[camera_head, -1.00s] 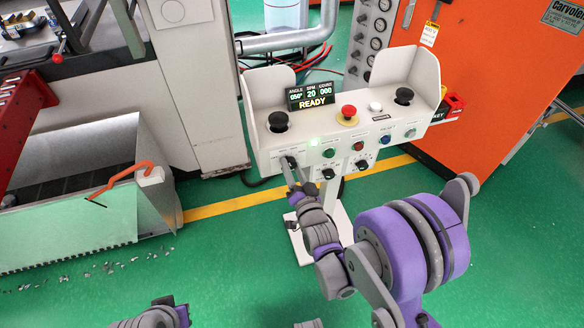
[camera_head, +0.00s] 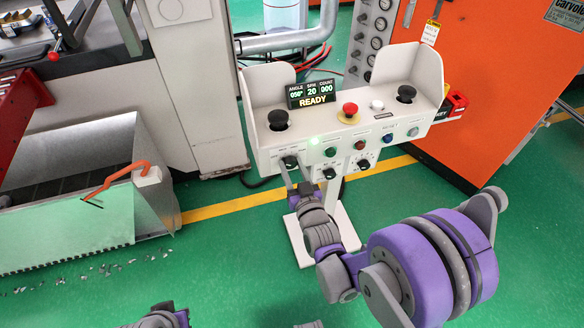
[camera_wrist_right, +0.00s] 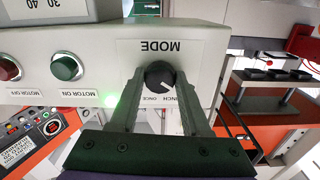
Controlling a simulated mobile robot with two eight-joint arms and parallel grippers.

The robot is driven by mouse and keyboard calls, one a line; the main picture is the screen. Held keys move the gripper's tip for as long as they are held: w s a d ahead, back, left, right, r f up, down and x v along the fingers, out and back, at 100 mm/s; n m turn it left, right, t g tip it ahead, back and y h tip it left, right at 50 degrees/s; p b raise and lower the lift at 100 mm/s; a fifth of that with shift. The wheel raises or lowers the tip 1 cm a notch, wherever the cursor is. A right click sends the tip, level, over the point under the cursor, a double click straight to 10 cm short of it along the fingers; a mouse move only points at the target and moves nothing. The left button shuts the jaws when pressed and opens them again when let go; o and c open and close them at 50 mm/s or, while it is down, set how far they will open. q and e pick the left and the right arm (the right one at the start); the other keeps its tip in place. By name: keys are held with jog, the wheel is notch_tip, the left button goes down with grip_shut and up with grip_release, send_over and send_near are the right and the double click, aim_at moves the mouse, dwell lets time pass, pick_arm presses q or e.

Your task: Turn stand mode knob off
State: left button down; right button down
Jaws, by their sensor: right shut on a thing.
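The mode knob (camera_wrist_right: 160,75) is a round black knob with a white pointer line, under the upside-down label MODE in the right wrist view. Its line slants to the lower right there, towards the small INCH and ONCE lettering. In the head view the knob (camera_head: 290,161) is at the left end of the stand's front panel. My right gripper (camera_wrist_right: 161,80) is shut on it, with one finger on each side. The right gripper (camera_head: 295,172) reaches it from below in the head view. My left gripper is not seen; only part of that arm shows at the bottom edge.
The white control stand (camera_head: 350,130) carries a red emergency button (camera_head: 350,109), black palm buttons and a lit READY display (camera_head: 311,95). Other buttons and knobs sit right of the mode knob. An orange machine (camera_head: 500,90) stands at right, a metal bin (camera_head: 70,215) at left.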

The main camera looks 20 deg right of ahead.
jog(key=shift+n, duration=0.6)
jog(key=shift+c, duration=1.8)
grip_release()
jog(key=s, duration=1.1)
jog(key=shift+d, duration=0.2)
jog(key=shift+w, duration=0.1)
